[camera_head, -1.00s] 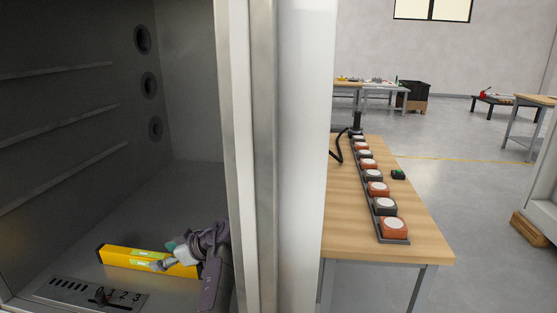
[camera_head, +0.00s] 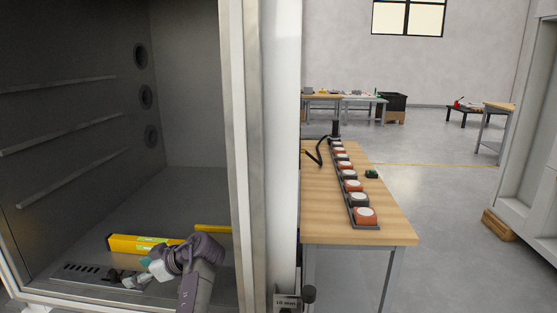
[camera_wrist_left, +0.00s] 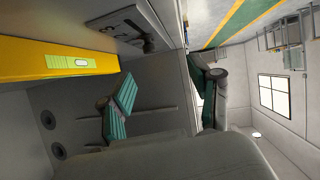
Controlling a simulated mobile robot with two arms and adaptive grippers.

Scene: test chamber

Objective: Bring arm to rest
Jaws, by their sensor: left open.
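My left gripper (camera_head: 143,275) is inside the grey chamber, near the front of its floor. In the left wrist view its two green-padded fingers (camera_wrist_left: 160,103) are wide apart with nothing between them. A yellow spirit level (camera_head: 135,243) lies on the chamber floor just behind the gripper. My arm hides its middle, and its far end shows to the right of the wrist. The level also shows in the left wrist view (camera_wrist_left: 40,60), apart from the fingers. My right gripper is in neither view.
The chamber's thick right wall edge (camera_head: 240,150) stands close to my arm. A slotted panel with a lever (camera_head: 95,273) lies at the chamber's front. To the right, a wooden table (camera_head: 320,215) carries a row of round-topped red and grey blocks (camera_head: 352,186). Open floor lies beyond it.

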